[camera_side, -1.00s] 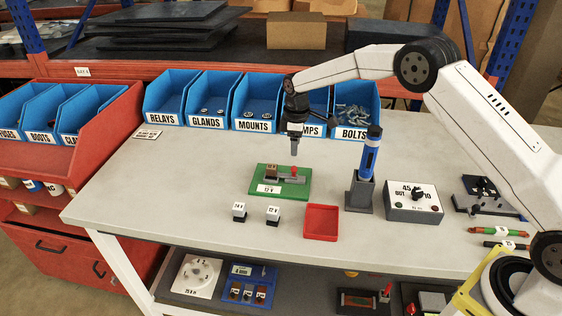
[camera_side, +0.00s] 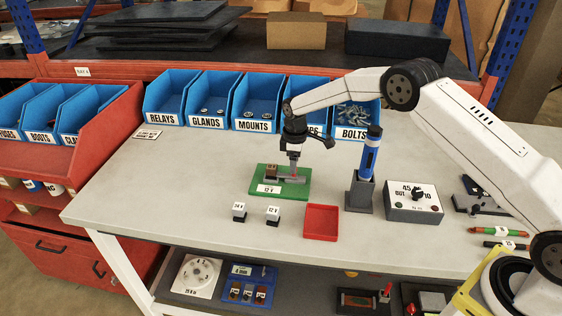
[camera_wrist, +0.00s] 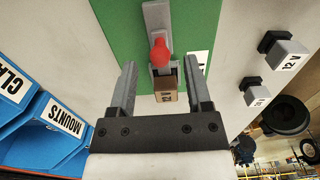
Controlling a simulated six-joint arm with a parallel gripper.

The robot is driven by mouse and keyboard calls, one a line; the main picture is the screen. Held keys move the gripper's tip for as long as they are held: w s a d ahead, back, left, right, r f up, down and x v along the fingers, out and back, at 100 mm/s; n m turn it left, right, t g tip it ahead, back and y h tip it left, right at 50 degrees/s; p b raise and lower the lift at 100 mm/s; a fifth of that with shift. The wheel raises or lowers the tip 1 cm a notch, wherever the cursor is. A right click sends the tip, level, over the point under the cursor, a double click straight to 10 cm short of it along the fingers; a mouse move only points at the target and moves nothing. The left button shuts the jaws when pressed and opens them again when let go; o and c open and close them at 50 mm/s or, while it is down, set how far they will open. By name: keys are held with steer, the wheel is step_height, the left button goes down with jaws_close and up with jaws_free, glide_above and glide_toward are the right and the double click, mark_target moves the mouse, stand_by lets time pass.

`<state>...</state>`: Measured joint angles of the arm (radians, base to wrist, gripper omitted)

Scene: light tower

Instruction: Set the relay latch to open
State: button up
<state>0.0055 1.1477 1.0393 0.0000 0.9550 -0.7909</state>
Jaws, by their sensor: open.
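The green relay board (camera_side: 268,192) lies on the bench with a 12 V label on its front. On it sit a brown relay (camera_side: 271,170) and a grey latch (camera_side: 293,180) with a red knob. In the wrist view the red knob (camera_wrist: 159,53) stands on the grey latch bar (camera_wrist: 157,16), close to the brown relay (camera_wrist: 166,88). My gripper (camera_side: 293,168) is open just above the board at the latch. In the wrist view its two fingers (camera_wrist: 163,85) are apart on either side of the relay and short of the knob. The side view mostly hides the knob behind my fingers.
Two small relays (camera_side: 239,212) (camera_side: 273,215) and a red tray (camera_side: 321,222) stand in front of the board. A blue tool in a dark holder (camera_side: 361,195) and a dial box (camera_side: 413,203) are to the right. Blue bins (camera_side: 206,100) line the back.

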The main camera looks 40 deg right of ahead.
steer(key=shift+f, duration=0.7)
steer(key=shift+c, duration=0.3)
jaws_close()
stand_by(0.8)
